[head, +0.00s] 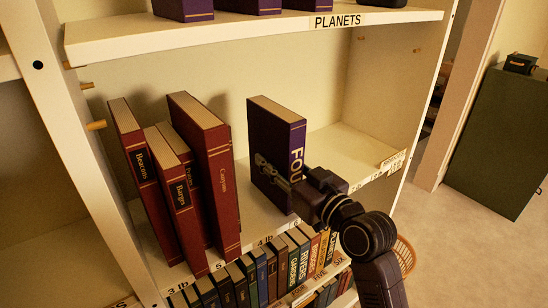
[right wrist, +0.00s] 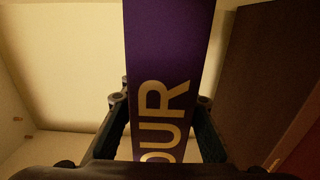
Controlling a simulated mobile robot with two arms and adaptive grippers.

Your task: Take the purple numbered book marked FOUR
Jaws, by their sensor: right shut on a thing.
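The purple book marked FOUR (head: 275,143) stands upright on the middle shelf in the head view, its spine facing me. My right gripper (head: 276,172) reaches in from the lower right and is shut on this book low on its spine. In the right wrist view the purple spine (right wrist: 168,65) runs between the two fingers (right wrist: 165,125), with the letters OUR showing. The gripper hides the lower part of the spine in the head view. My left gripper is not in view.
Several red books (head: 207,170) stand to the left on the same shelf (head: 335,150), with a gap before the purple book. Free shelf lies to its right. The shelf marked PLANETS (head: 250,30) is above. A row of small books (head: 290,262) is below. A green cabinet (head: 500,140) stands at the right.

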